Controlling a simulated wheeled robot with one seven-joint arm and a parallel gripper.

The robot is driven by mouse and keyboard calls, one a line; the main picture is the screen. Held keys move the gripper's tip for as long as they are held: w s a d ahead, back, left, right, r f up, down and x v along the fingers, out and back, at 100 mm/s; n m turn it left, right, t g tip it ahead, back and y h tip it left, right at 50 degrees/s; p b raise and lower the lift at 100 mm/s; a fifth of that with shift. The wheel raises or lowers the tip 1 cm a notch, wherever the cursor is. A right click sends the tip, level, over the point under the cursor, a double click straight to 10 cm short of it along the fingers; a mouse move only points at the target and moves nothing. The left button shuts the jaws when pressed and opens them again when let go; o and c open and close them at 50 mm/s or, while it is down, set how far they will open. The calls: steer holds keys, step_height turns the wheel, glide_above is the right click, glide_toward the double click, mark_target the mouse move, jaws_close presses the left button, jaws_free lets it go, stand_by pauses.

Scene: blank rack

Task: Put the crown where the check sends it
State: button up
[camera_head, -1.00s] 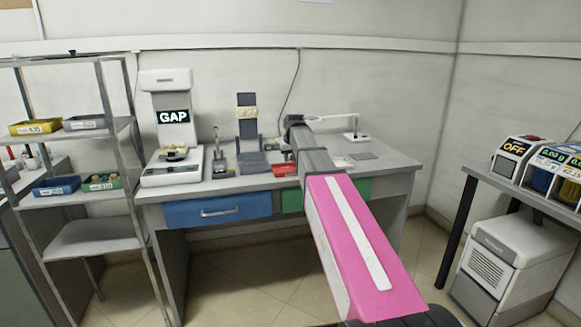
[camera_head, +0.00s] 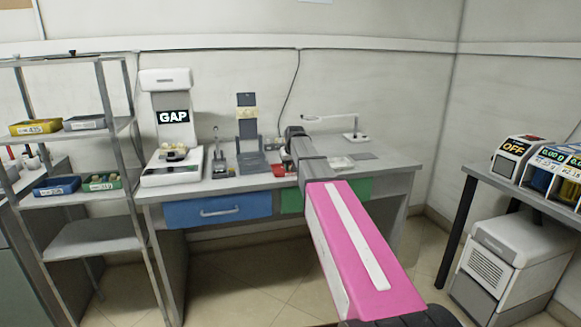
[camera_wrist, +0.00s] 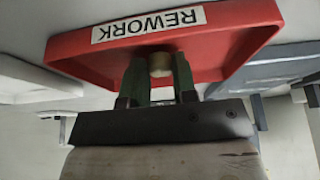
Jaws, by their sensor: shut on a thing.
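The crown (camera_wrist: 160,64) is a small beige piece between the two green fingertips of my gripper (camera_wrist: 159,72) in the wrist view. My gripper is shut on it. Behind it is the red tray (camera_wrist: 228,45) labelled REWORK; I cannot tell whether the crown touches the tray. In the head view the red tray (camera_head: 278,170) is partly hidden by my arm on the bench, and the gripper and crown are hidden. The check device (camera_head: 173,95) at the bench's left shows GAP on its display; a dental model (camera_head: 174,153) sits on its base.
The grey bench (camera_head: 385,165) also holds an upright dark stand (camera_head: 248,130) and a white lamp (camera_head: 353,128). A shelf rack (camera_head: 90,196) with yellow, blue, green and grey bins stands left. A machine reading OFF (camera_head: 512,150) stands on the right table.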

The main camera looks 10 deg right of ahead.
steer(key=shift+s+f, duration=0.15)
steer(key=shift+f, duration=0.45)
steer(key=o, duration=0.8)
steer(key=shift+o, duration=0.2)
steer(key=shift+r, duration=0.4)
steer(key=shift+o, duration=0.5)
steer(key=v, duration=1.2)
steer(key=shift+r, duration=0.35)
steer(key=shift+w, duration=0.25)
